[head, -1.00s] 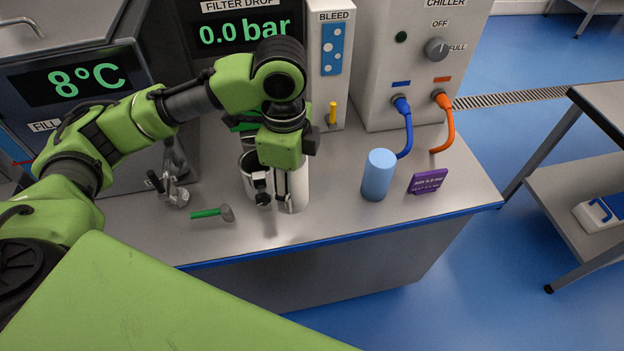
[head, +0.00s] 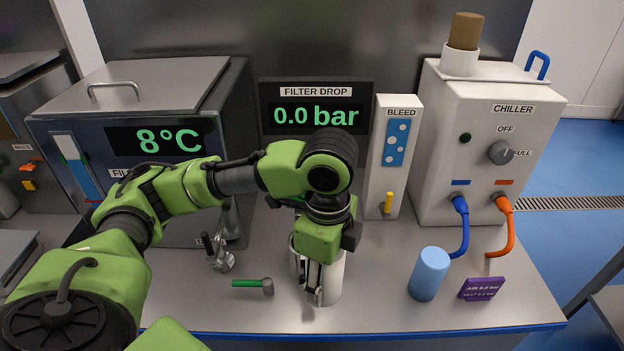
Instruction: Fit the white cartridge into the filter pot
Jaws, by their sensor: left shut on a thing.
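My left gripper (head: 314,293) points down over the bench, shut on what looks like the white cartridge (head: 333,278). The cartridge is a pale upright cylinder, partly hidden by the fingers. The filter pot (head: 294,262) seems to be the grey-white rim and wall at the left of the fingers, mostly covered by my gripper and wrist. The cartridge and pot overlap in this view, and I cannot tell whether the cartridge is inside the pot or in front of it. My right gripper is not in view.
A green-handled hammer (head: 254,285) and a metal fitting (head: 220,255) lie left of the gripper. The bleed panel (head: 392,165) and chiller (head: 470,160) stand behind. Bare bench lies between gripper and blue cylinder.

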